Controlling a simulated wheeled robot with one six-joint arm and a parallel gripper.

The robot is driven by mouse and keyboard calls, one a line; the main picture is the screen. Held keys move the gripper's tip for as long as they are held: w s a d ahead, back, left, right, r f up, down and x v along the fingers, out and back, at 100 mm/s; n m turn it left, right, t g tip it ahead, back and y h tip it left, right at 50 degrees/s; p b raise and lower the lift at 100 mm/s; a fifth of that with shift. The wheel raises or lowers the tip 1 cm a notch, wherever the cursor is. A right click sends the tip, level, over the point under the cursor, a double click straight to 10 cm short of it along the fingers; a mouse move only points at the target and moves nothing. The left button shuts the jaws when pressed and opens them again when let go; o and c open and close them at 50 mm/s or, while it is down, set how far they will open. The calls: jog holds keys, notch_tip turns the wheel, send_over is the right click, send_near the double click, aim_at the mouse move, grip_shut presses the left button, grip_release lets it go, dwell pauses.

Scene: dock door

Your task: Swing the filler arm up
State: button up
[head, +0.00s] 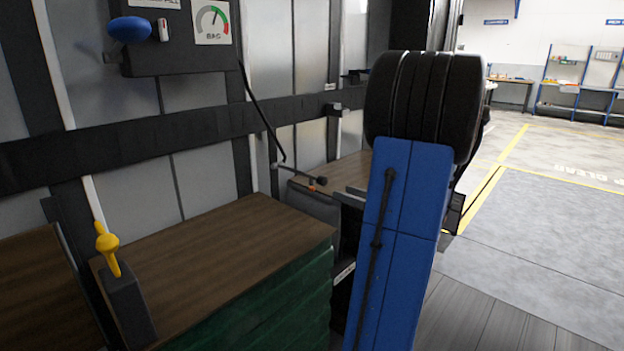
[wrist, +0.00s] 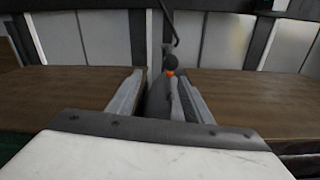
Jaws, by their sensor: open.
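The filler arm (head: 300,175) is a thin dark rod with a dark knob and a small orange piece at its right end. It lies low, near level, over a dark grey bag (head: 322,211) between two loads. A black hose runs up from it to the wall panel. In the wrist view the filler arm's knob and orange piece (wrist: 170,72) show straight ahead, beyond the fingertips. My gripper (wrist: 162,84) is open, its two pale fingers apart with the bag visible between them. I cannot tell its distance to the knob. In the head view my arm hides the gripper.
A brown-topped load with green sides (head: 220,252) stands at left, another brown top (head: 345,172) beyond the gap. A yellow handle (head: 107,244) stands at front left. The wall panel (head: 185,40) carries a blue knob and gauge. Open floor (head: 550,230) lies at right.

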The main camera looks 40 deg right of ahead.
aim_at(315, 177)
jog(key=shift+m+h, duration=0.3)
jog(key=shift+m, duration=0.2)
jog(key=w, duration=1.1)
jog(key=w+d, duration=0.1)
jog(key=w, duration=0.4)
jog(key=shift+w, duration=0.3)
jog(key=shift+c, duration=0.3)
grip_shut()
jog(key=shift+r, duration=0.15)
